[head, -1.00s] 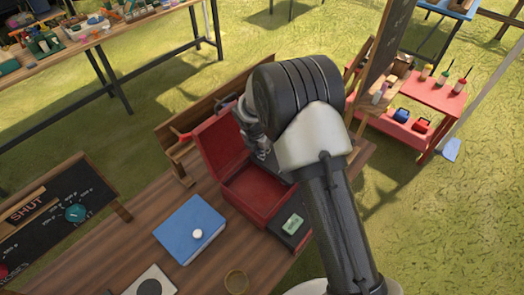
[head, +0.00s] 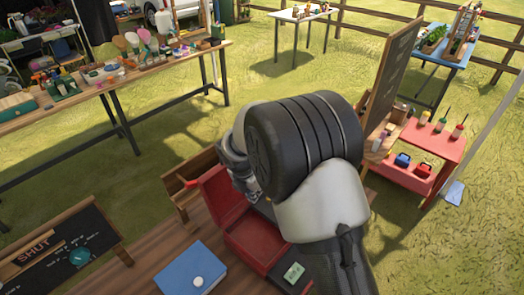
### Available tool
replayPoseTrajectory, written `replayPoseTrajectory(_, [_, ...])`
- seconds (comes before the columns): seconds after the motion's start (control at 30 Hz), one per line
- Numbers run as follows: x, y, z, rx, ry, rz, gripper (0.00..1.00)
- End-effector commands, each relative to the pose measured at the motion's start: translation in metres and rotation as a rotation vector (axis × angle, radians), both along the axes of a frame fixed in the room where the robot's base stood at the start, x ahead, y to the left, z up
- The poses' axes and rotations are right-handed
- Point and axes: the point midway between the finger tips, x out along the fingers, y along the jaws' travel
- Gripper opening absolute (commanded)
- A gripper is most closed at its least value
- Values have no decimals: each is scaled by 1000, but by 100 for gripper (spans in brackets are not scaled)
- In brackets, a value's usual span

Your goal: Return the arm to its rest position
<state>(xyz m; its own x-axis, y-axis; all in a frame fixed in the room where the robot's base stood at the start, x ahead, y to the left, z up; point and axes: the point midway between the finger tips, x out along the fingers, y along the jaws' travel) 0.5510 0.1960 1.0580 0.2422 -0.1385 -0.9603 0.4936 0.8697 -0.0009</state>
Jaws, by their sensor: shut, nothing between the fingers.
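My arm rises from the bottom right, with its large black joint covering the middle of the head view. My gripper (head: 248,184) shows only in part at the left of that joint, above the open red box (head: 254,239). Its fingers are mostly hidden by the arm; it appears shut and carries nothing that I can see.
A chalkboard (head: 393,72) and red shelf (head: 436,136) stand right. A long table (head: 170,62) stands back left. Grass lies between.

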Motion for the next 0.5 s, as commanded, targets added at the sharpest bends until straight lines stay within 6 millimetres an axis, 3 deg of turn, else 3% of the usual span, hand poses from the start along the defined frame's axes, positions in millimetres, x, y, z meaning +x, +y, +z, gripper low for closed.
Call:
replayPoseTrajectory(0.13, [0, -1, 3, 3, -3, -12, 0])
replayPoseTrajectory(0.23, [-3, -11, 19, 30, -22, -94, 0])
replayPoseTrajectory(0.37, [-18, -43, 63, 109, -68, -350, 0])
replayPoseTrajectory(0.5, [-53, -87, 115, 230, -125, -729, 0])
